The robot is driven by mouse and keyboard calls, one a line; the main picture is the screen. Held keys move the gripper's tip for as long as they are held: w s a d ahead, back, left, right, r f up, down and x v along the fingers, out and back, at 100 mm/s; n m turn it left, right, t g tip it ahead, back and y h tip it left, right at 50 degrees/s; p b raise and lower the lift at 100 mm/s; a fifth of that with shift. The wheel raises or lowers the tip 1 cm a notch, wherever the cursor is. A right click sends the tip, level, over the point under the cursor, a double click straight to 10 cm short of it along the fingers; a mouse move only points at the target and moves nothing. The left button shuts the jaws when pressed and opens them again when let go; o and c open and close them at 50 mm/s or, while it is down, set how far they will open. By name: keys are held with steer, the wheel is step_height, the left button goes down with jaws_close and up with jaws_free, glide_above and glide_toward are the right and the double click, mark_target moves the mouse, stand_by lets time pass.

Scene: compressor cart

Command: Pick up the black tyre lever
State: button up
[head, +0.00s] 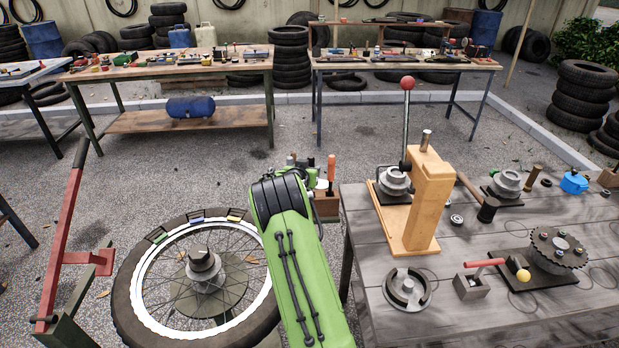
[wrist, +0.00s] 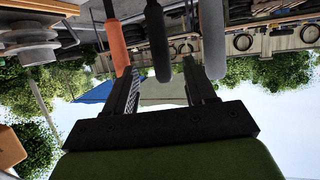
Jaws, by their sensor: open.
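In the wrist view, my gripper (wrist: 163,70) is open, with its two dark fingers apart. A black handle (wrist: 156,40), which looks like the black tyre lever, extends from the top of the picture into the gap between the fingertips. I cannot tell whether it touches either finger or is at the same depth. An orange handle (wrist: 115,42) is to its left and a grey handle (wrist: 211,40) to its right, each close to a finger. In the head view, my green arm hides the gripper, and an orange handle (head: 331,168) stands up from a small wooden holder (head: 327,207).
The grey workbench (head: 365,240) at right carries a wooden press stand (head: 430,200), a hammer (head: 487,209) and metal parts. A spoked wheel (head: 140,290) lies at left beside a red lever arm (head: 62,225). Open paving lies behind, before two tool tables.

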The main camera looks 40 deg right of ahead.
steer(key=x, duration=0.6)
steer(key=shift+w+f+b, duration=0.1)
steer(key=shift+f+b, duration=0.15)
steer(key=shift+b, duration=0.05)
steer(key=shift+r, duration=0.1)
jaws_close()
